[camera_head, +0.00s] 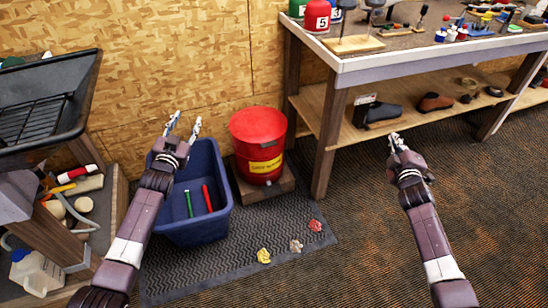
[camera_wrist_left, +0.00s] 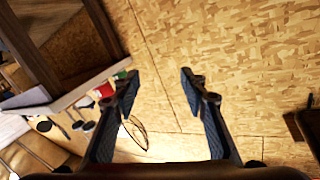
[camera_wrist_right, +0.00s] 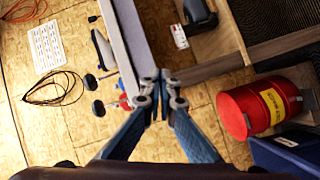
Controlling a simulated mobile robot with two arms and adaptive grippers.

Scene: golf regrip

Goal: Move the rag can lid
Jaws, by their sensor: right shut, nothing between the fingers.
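The red rag can (camera_head: 259,155) stands on a low wooden block (camera_head: 262,190) against the plywood wall, with a yellow label on its front. Its round red lid (camera_head: 258,124) is on top and looks closed. The can also shows on its side in the right wrist view (camera_wrist_right: 262,107). My left gripper (camera_head: 184,123) is open and empty above the blue bin, left of the can; its spread fingers show in the left wrist view (camera_wrist_left: 160,85). My right gripper (camera_head: 396,138) is shut and empty, right of the can and in front of the bench; its fingertips meet in the right wrist view (camera_wrist_right: 161,80).
A blue bin (camera_head: 192,228) with a green and a red grip stands left of the can. A workbench (camera_head: 400,52) with a lower shelf is at right. Crumpled rags (camera_head: 296,246) lie on the black mat (camera_head: 230,262). A parts washer (camera_head: 50,95) is at left.

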